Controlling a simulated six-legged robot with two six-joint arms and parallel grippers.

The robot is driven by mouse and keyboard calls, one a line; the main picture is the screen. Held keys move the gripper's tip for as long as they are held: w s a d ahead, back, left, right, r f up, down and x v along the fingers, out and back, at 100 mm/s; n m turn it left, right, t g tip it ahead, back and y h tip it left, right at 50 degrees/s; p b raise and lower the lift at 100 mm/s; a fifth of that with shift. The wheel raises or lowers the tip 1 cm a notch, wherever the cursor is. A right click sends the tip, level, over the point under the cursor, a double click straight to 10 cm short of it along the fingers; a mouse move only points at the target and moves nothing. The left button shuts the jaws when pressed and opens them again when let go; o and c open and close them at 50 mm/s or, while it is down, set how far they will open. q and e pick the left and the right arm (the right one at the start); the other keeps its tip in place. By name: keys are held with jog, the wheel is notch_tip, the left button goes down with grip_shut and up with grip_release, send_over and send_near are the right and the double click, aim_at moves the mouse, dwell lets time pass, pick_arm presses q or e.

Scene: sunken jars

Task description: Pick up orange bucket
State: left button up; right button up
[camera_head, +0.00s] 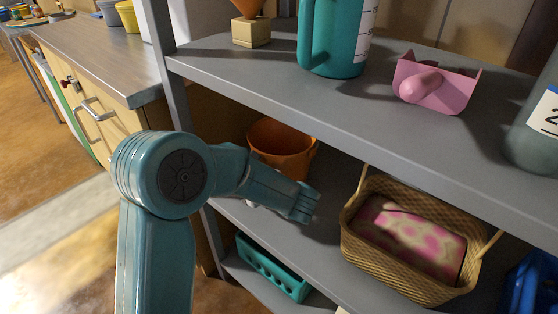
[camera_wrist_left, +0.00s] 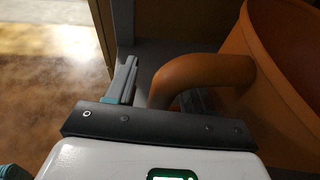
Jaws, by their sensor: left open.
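The orange bucket (camera_head: 280,150) stands on the middle shelf in the head view, behind my left arm, which hides its lower part. In the left wrist view the bucket (camera_wrist_left: 275,100) fills the right side, and its thick curved handle (camera_wrist_left: 205,72) reaches toward my left gripper (camera_wrist_left: 160,88). One grey finger shows left of the handle, apart from it. The other finger is mostly hidden by the handle and in shadow. The gripper is open. In the head view it is largely hidden by my arm. My right gripper is in neither view.
A wicker basket (camera_head: 385,268) with a pink patterned item stands right of my arm on the same shelf. A teal crate (camera_head: 272,268) sits on the shelf below. The upper shelf (camera_head: 255,75) overhangs the bucket and holds a teal jug (camera_head: 330,40) and a pink scoop (camera_head: 440,88).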

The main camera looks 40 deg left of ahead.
pick_arm(q)
jog(key=shift+c, duration=0.3)
grip_shut()
